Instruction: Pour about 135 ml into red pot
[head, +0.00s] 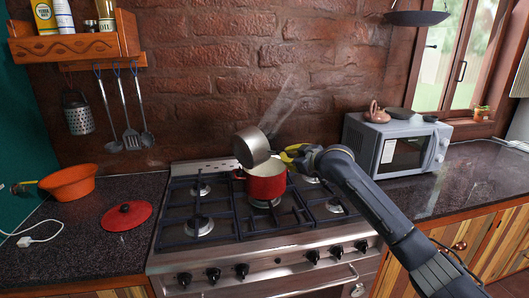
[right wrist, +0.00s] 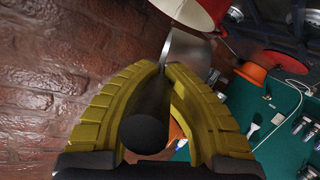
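The red pot (head: 266,185) stands upright on a middle burner of the stove, its light inside partly visible. A grey metal saucepan (head: 251,148) is tilted above the pot's left rim. I cannot tell whether liquid is inside it or flowing out. My right gripper (head: 293,153), with yellow fingers, reaches in from the right and is shut on the saucepan's handle. In the right wrist view the fingertips close together at the handle, with the metal saucepan (right wrist: 188,48) beyond and the red pot (right wrist: 192,10) at the top. My left gripper is not in view.
The gas stove (head: 205,225) has black grates, otherwise empty. A red lid (head: 126,215) and an orange bowl (head: 69,182) lie on the left counter. A microwave (head: 400,145) stands right of the stove. A faint translucent streak (head: 283,103) shows above the saucepan.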

